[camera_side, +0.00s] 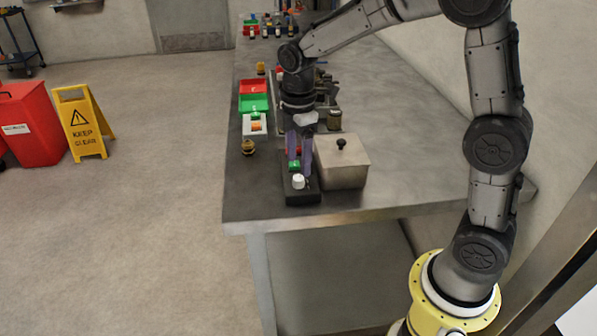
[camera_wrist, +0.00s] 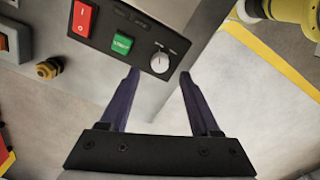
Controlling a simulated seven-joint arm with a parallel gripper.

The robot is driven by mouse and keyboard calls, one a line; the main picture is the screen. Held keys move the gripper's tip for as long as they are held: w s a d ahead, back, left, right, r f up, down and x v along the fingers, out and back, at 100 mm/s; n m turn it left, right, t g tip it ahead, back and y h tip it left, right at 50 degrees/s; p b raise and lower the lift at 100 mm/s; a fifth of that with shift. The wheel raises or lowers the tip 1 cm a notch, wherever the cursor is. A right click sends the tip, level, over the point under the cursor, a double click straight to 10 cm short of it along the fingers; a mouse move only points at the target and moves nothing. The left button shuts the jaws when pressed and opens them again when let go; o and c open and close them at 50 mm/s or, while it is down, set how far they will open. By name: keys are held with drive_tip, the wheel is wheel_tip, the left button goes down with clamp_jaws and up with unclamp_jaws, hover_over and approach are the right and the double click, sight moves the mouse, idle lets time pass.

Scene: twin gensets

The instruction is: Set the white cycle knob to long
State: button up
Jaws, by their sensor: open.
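The white cycle knob (camera_wrist: 159,63) sits at the right end of a black control panel (camera_wrist: 128,27) in the wrist view. A dark mark on it runs roughly up and down in the picture. Small labels stand above it on either side, too small to read. The knob also shows in the side view (camera_side: 298,182) at the panel's near end. My gripper (camera_wrist: 159,75) is open and empty. Its two purple fingers point toward the panel, with the knob between the tips in the picture. In the side view my gripper (camera_side: 299,165) is over the panel; contact cannot be told.
A green START button (camera_wrist: 122,43) and a red rocker switch (camera_wrist: 83,18) share the panel. A lidded metal box (camera_side: 342,165) stands close on the right. A brass fitting (camera_side: 248,147) is on the left. The table (camera_side: 262,212) is bare toward its near edge.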

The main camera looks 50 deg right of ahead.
sight(298, 177)
drive_tip(key=shift+f, duration=2.2)
clamp_jaws()
